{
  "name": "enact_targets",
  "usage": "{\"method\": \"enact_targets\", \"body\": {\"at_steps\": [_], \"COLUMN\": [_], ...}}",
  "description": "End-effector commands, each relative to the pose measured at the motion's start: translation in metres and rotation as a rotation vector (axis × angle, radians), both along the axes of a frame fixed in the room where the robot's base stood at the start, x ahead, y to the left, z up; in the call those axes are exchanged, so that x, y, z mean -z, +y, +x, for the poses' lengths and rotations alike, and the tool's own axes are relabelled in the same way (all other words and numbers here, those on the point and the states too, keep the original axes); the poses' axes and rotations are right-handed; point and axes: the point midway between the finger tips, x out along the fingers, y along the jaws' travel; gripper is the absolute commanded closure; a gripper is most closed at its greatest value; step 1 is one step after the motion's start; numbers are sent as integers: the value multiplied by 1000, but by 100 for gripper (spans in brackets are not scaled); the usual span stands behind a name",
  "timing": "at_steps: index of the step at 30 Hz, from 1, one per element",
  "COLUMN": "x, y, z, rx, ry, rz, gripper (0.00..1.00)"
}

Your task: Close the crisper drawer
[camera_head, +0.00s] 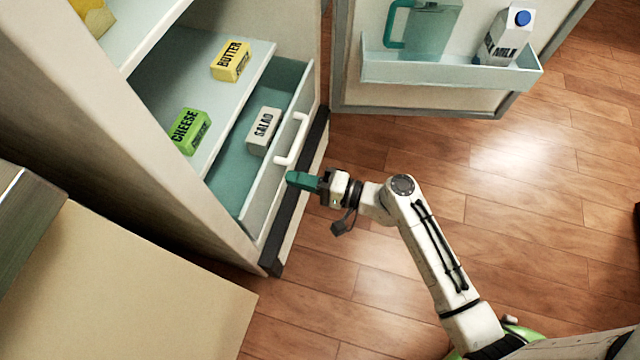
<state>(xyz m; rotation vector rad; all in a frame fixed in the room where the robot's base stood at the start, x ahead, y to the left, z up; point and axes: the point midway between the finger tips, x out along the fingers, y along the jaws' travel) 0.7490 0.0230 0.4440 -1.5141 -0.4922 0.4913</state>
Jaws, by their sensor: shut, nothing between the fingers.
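The crisper drawer (255,207) is at the bottom of the open fridge. It stands pulled out some way, with a white bar handle (292,139) on its front and a salad box (264,131) inside. My gripper (290,178) has teal fingers that are shut and empty. It is in front of the drawer's front panel, just below and right of the handle's near end in the picture. I cannot tell whether the fingertips touch the panel.
A shelf above the drawer holds a butter box (232,61) and a cheese box (190,131). The open fridge door (420,102) at the upper right has a bin with a milk carton (507,36) and a pitcher. A counter (120,290) is at lower left. The wooden floor right of my arm is clear.

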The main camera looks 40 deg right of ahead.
Motion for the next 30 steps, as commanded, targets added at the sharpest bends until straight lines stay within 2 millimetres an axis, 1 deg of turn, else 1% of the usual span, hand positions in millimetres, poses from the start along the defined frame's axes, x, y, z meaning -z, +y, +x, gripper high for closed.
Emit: {"method": "enact_targets", "body": {"at_steps": [1,3,9,13,23,25,28,30], "x": [1,1,1,0,0,0,1,1], "y": [7,13,25,28,28,31,42,53], "z": [8,17,34,38,39,42,56,72], "rx": [-3,-2,-2,0,0,-1,-4,-5], "ry": [-3,-2,1,1,1,0,-2,-3], "rz": [0,1,1,-1,-1,0,2,1], "gripper": [100,100,100,100,100,100,100,100]}}
